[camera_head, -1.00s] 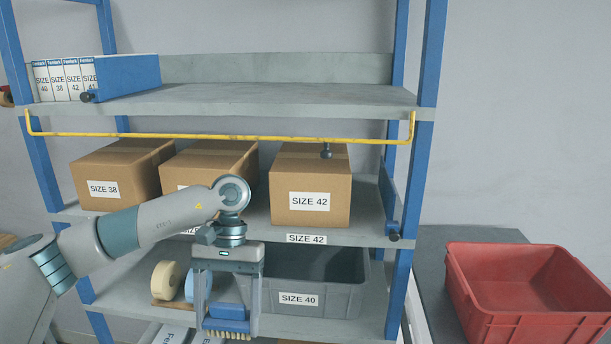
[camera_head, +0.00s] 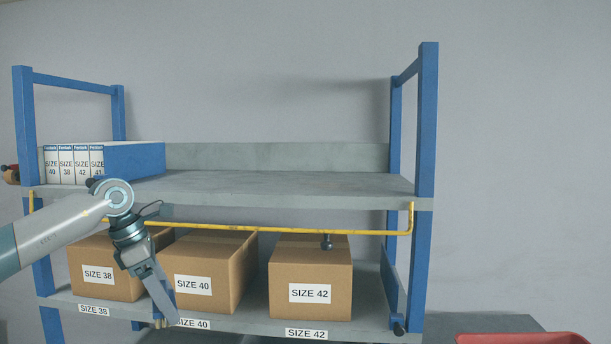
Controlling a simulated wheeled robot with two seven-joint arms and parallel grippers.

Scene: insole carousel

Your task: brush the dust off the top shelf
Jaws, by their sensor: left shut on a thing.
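The grey top shelf (camera_head: 290,183) spans the blue-posted rack, with a slightly darker, patchy surface that may be dust. Its middle and right are bare. My left gripper (camera_head: 161,300) points down and tilts in front of the cartons, below the top shelf's front edge. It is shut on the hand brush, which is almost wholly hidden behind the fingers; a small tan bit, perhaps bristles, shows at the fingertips. My right gripper is not in view.
A blue-and-white box row (camera_head: 134,160) stands at the top shelf's left end. A yellow rail (camera_head: 270,230) runs under its front edge. The SIZE 38 carton (camera_head: 105,285), SIZE 40 carton (camera_head: 205,262) and SIZE 42 carton (camera_head: 310,270) sit below. A red bin (camera_head: 520,338) shows lower right.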

